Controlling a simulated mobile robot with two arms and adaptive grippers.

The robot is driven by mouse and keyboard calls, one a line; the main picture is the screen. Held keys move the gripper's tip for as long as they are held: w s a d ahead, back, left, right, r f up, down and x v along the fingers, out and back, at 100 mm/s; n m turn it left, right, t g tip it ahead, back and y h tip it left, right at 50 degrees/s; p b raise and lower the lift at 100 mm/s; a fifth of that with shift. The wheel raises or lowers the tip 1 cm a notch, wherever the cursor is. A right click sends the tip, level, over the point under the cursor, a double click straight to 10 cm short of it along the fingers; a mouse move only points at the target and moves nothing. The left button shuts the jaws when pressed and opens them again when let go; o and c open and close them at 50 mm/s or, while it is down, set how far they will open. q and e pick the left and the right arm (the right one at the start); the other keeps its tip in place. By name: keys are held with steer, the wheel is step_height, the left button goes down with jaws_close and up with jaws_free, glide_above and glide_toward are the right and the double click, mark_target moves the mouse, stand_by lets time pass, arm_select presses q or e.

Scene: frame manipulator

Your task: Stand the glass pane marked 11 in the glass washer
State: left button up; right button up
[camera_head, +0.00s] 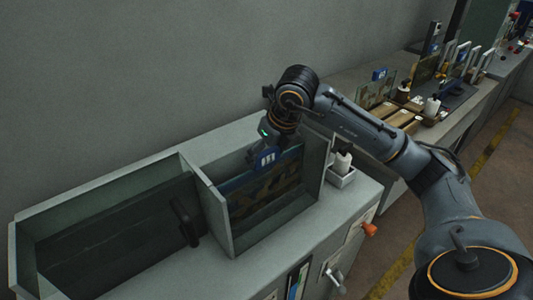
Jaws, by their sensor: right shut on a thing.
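A glass pane (262,194) with a blue tag (266,158) on its top edge stands upright inside the right compartment of the glass washer (218,208). The tag has white marks, too small to read for certain as 11. My right gripper (273,142) is above the compartment, pointing down, shut on the pane at its top near the tag. Its fingertips are partly hidden, as is the pane's lower edge. My left gripper is not in view.
The left compartment (110,230) is larger, with a dark handle (185,222) at its right side. A white bottle (342,162) stands in a small holder just right of the washer. Other panes (378,90) and bottles stand on the bench at the back right.

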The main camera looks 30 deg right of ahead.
steer(key=o, duration=1.9)
steer(key=shift+c, duration=0.2)
steer(key=shift+f, duration=0.1)
steer(key=v, duration=1.2)
